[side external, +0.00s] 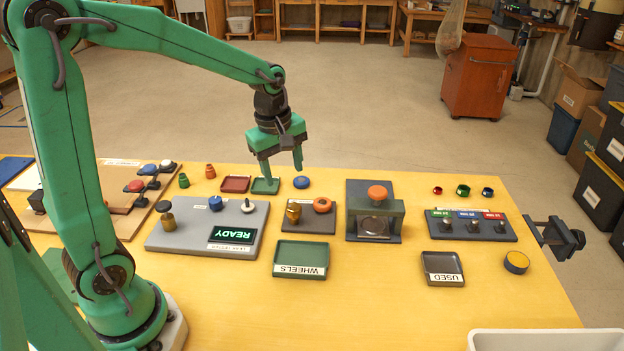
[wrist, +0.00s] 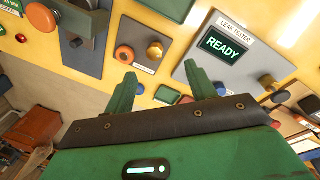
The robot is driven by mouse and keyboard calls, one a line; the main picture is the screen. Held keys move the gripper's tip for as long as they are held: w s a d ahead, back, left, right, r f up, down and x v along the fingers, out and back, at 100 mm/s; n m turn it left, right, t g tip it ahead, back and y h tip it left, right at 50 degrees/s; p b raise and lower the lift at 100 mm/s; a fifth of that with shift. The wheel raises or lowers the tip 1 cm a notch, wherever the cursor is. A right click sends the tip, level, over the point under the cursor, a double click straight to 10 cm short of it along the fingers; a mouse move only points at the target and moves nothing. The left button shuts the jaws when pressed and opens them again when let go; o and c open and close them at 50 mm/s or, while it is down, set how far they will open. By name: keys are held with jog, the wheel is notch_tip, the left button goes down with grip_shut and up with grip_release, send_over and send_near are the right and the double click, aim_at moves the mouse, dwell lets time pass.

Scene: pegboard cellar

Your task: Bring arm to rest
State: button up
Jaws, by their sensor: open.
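My green arm reaches over the yellow workbench (side external: 400,310) from the left. My gripper (side external: 281,176) hangs near the back edge of the bench, fingers pointing down and apart, with nothing between them. It appears above or just in front of a small green tray (side external: 265,186); I cannot tell the exact height. In the wrist view my gripper (wrist: 165,92) shows two separate green fingers with bench surface between them.
A leak tester (side external: 180,232) showing READY, a wheels tray (side external: 300,262), a press with an orange knob (side external: 377,192) and a used tray (side external: 443,270) stand on the bench. A blue knob-like piece (side external: 301,182) lies right of my gripper. The front middle is clear.

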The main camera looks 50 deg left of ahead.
jog(key=s+d+r+m+t, duration=0.2)
jog(key=s+r+m, duration=0.1)
jog(key=s+m, duration=0.4)
jog(key=s+d+r+m+t, duration=0.2)
jog(key=s+r+m, duration=0.2)
jog(key=s+m, duration=0.4)
jog(key=shift+s+d+m, duration=0.3)
jog(key=shift+d+m, duration=0.1)
jog(key=shift+m, duration=0.4)
